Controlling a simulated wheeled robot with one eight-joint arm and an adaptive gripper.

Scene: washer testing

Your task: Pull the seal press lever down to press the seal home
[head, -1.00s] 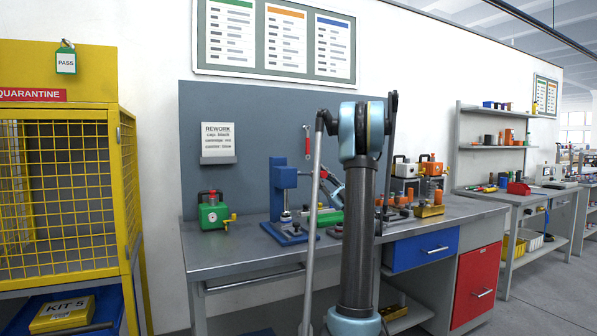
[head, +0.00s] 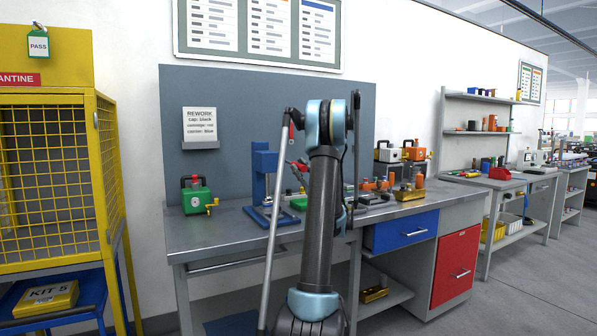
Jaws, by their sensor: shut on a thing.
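The blue seal press (head: 263,178) stands on the grey workbench, left of my arm. A small red lever grip (head: 296,165) shows just right of the press head. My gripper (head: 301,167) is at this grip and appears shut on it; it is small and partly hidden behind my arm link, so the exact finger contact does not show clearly. The lower part of the press and its base (head: 268,216) are visible, but the seal cannot be made out.
A green pump unit (head: 196,198) stands left of the press on the bench (head: 200,241). A gold block (head: 408,195), orange parts and two small pumps stand to the right. A yellow cage (head: 50,150) is at the far left. The bench front left is clear.

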